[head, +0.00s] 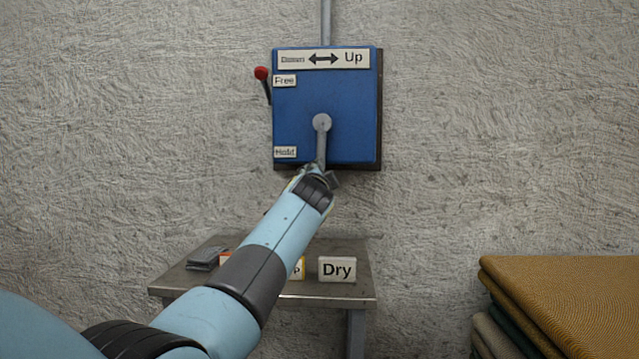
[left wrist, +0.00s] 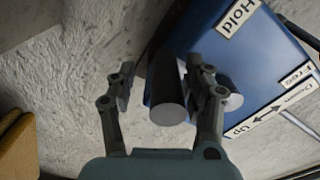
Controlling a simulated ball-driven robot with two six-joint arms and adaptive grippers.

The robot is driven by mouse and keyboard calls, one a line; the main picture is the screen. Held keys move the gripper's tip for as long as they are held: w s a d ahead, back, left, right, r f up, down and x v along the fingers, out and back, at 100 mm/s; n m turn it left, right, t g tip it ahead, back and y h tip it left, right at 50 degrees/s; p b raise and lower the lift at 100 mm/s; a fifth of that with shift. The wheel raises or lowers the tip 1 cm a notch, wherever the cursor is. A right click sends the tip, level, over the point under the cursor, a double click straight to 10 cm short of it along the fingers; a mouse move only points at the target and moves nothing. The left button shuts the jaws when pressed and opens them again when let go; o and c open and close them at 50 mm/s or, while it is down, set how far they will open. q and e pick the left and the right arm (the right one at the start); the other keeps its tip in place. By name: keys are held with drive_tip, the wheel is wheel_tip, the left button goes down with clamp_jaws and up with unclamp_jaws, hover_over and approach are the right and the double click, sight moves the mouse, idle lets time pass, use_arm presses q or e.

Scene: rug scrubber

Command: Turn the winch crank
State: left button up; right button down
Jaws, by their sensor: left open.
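The blue winch box (head: 300,115) is on the wall, with a "Down/Up" arrow label (head: 323,59) on top. Its grey crank (head: 321,148) hangs straight down from a round hub (head: 322,122). My left gripper (head: 318,176) is at the crank's lower end and hides the handle in the head view. In the left wrist view, the dark grey cylindrical handle (left wrist: 168,93) points toward the camera between the spread fingers of my left gripper (left wrist: 167,88). The gripper is open around it. A red-knobbed lever (head: 262,73) is up beside the "Free" label (head: 285,81). The "Hold" label (head: 285,152) is lower.
Below the winch is a metal table (head: 345,291) with a "Dry" sign (head: 337,269), grey folded cloths (head: 206,260) and other signs partly hidden by my arm. A stack of rugs (head: 560,290) stands at the lower right. The wall right of the winch is clear.

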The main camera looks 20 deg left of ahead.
use_arm(q)
drive_tip(key=v, duration=0.7)
drive_tip(key=shift+s, duration=0.25)
drive_tip(key=shift+r, duration=0.1)
idle(0.7)
